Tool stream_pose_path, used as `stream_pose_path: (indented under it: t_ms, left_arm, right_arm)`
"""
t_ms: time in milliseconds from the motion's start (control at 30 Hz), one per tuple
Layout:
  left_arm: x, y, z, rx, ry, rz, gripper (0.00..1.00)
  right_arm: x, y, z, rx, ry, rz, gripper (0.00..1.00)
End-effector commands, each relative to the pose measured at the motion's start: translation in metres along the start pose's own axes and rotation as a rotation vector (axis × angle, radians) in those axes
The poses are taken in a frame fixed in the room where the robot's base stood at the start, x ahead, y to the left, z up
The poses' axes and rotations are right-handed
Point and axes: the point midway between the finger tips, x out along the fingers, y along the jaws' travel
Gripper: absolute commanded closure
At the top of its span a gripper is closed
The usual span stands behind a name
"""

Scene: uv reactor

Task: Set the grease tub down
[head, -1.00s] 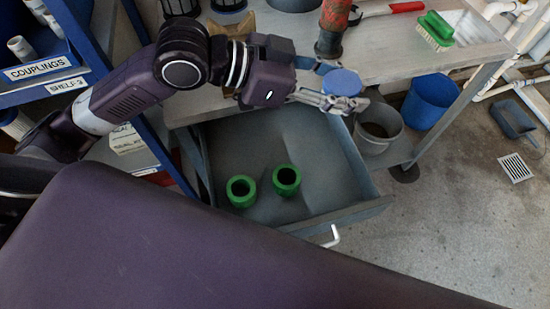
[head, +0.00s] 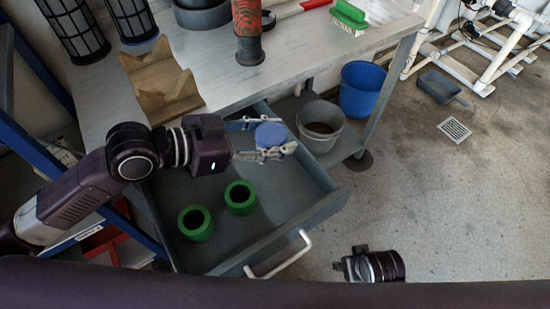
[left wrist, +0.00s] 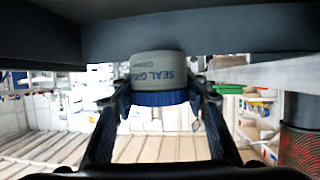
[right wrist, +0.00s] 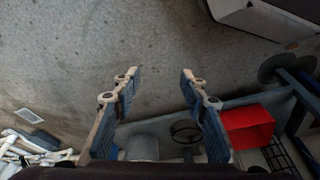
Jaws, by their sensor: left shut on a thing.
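The grease tub (head: 270,135) has a blue lid and is at the back right of the open grey drawer (head: 325,205). My left gripper (head: 265,143) is shut around it. In the left wrist view the tub's pale body (left wrist: 150,66) carries a "SEAL GREASE" label, upside down in the picture, between the two fingers. A dark drawer surface lies close to the tub's base there; I cannot tell if they touch. My right gripper (right wrist: 158,90) is open and empty over the floor; its wrist shows at the bottom of the head view.
Two green couplings (head: 195,222) (head: 240,197) stand in the drawer, left of the tub. The drawer's front and centre floor is bare. The workbench (head: 300,55) holds a wooden cradle (head: 160,85) and a red cylinder (head: 247,25). A grey bucket (head: 320,125) stands beyond the drawer's right wall.

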Motion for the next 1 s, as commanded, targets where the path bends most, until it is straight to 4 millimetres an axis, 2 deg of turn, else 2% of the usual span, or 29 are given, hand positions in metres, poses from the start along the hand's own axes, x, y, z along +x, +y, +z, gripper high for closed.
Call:
stream_pose_path:
  t_ms: [33, 100, 367, 600, 767, 1000]
  left_arm:
    - [0.005, 0.000, 0.012, -0.003, -0.001, 0.000, 0.84]
    - [0.008, 0.000, 0.021, -0.001, 0.000, 0.000, 0.84]
    - [0.015, 0.000, 0.036, 0.002, 0.001, -0.001, 0.84]
    - [0.025, 0.001, 0.060, -0.001, 0.001, 0.000, 0.84]
    - [0.028, 0.001, 0.067, 0.000, 0.002, 0.000, 0.84]
    - [0.028, 0.000, 0.067, 0.001, 0.002, -0.001, 0.84]
  right_arm:
    - [-0.006, 0.001, -0.004, 0.001, 0.008, 0.001, 0.60]
    - [-0.017, 0.001, -0.007, 0.002, 0.012, 0.002, 0.60]
    - [-0.037, 0.002, -0.012, 0.003, 0.020, 0.004, 0.60]
    - [-0.063, 0.003, -0.017, 0.005, 0.035, 0.006, 0.60]
    - [-0.073, 0.004, -0.018, 0.006, 0.038, 0.007, 0.60]
    - [-0.073, 0.004, -0.018, 0.006, 0.038, 0.007, 0.60]
